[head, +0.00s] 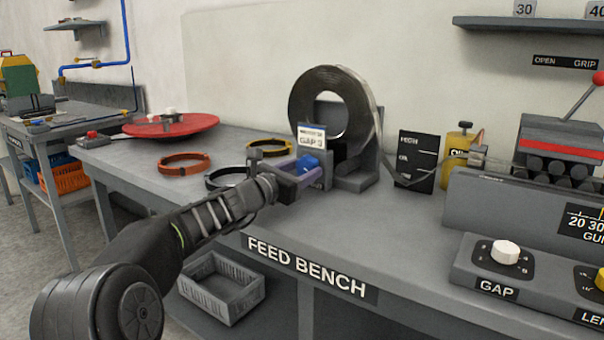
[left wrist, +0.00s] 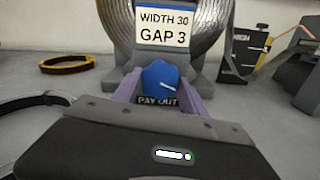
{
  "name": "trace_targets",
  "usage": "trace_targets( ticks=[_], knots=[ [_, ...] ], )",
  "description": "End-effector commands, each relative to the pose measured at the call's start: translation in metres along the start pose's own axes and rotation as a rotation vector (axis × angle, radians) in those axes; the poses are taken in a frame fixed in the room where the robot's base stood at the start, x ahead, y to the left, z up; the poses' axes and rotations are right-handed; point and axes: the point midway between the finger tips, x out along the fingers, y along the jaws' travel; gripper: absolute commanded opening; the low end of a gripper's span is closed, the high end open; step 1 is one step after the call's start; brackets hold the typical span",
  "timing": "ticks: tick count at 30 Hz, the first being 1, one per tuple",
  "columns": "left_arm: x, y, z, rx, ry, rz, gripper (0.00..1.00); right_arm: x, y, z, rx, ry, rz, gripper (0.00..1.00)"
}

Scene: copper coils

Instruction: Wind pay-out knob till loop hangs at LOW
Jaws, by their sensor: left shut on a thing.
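The blue pay-out knob (left wrist: 161,78) sits between the purple fingers of my left gripper (head: 298,167), which is shut on it. The knob also shows in the head view (head: 308,162), in front of the coil stand. A "PAY OUT" label (left wrist: 158,100) is below it. The coil of strip (head: 297,98) stands upright on its grey stand (head: 368,175). The strip loop (head: 400,178) dips in front of the dark level board (head: 416,160), whose top mark reads HIGH; its lower marks are too small or covered to read. My right gripper is not in view.
A card reading "WIDTH 30 GAP 3" (left wrist: 164,29) stands above the knob. Orange (head: 184,164), yellow (head: 269,148) and black (head: 226,178) rings lie on the bench left of the stand. A grey machine with a GAP dial (head: 505,252) fills the right. The front middle of the bench is clear.

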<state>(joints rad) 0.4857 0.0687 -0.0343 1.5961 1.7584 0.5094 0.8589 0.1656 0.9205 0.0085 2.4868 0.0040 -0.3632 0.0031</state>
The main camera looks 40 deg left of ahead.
Motion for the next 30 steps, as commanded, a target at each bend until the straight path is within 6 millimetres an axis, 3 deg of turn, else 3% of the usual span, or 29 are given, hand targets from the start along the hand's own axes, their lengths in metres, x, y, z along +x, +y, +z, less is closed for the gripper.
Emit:
trace_targets(
  ticks=[7,8,15,25,30],
  knots=[
    [0.000,0.000,-0.001,0.000,0.002,0.001,0.09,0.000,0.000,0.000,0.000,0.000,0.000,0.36],
    [0.000,0.000,-0.001,0.000,0.002,0.001,0.51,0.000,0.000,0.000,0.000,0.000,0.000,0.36],
    [0.000,0.000,0.000,-0.001,0.001,0.000,0.70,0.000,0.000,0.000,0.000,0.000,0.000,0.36],
    [-0.002,0.000,0.000,-0.001,0.000,0.000,0.72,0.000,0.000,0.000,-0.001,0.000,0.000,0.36],
    [-0.018,0.001,0.001,0.000,0.000,0.002,0.72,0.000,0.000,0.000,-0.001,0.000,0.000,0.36]
  ],
)
